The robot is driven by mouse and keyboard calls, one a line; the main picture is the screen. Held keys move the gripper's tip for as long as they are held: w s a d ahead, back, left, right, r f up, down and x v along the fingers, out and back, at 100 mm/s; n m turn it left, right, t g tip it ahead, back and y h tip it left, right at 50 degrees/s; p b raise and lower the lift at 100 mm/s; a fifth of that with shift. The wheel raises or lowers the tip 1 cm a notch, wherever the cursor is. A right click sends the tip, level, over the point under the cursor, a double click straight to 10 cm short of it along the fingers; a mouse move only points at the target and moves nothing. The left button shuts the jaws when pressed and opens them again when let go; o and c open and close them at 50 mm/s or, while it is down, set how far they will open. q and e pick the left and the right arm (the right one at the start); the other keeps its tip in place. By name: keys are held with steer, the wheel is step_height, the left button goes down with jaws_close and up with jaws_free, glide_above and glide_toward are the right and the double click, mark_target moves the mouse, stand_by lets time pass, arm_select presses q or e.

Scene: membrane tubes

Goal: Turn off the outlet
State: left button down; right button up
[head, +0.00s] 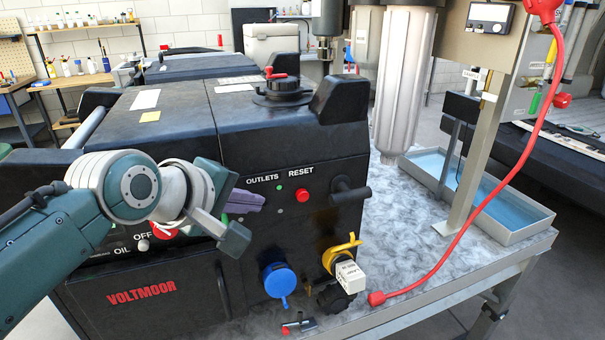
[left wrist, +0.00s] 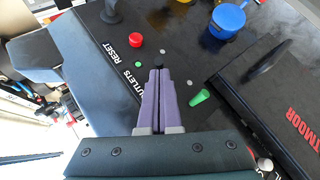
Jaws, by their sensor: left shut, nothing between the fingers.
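The black VOLTMOOR generator (head: 283,250) stands on the metal table with its control panel facing me. The white OUTLETS label (head: 262,178) sits beside a small green light and the red RESET button (head: 302,195); the red button also shows in the left wrist view (left wrist: 136,40). My left gripper (head: 258,203) is shut and empty, its purple fingers at the panel just below the OUTLETS label. In the left wrist view its fingertips (left wrist: 158,70) are close to a small dark knob; contact cannot be told. A green peg-like part (left wrist: 201,98) stands beside the fingers. My right gripper is not in view.
A blue-capped outlet (head: 279,281) and a yellow-lidded outlet (head: 342,252) with a white plug (head: 350,278) are low on the panel. A red cable (head: 468,225) lies on the table at right. A dark handle (head: 350,191) juts from the panel.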

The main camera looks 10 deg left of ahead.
arm_select(q)
steer(key=shift+s+d+f+m+t+y+b, duration=0.2)
steer(key=shift+f+m+t+y+b, duration=0.15)
steer(key=shift+t+b, duration=0.15)
stand_by(0.3)
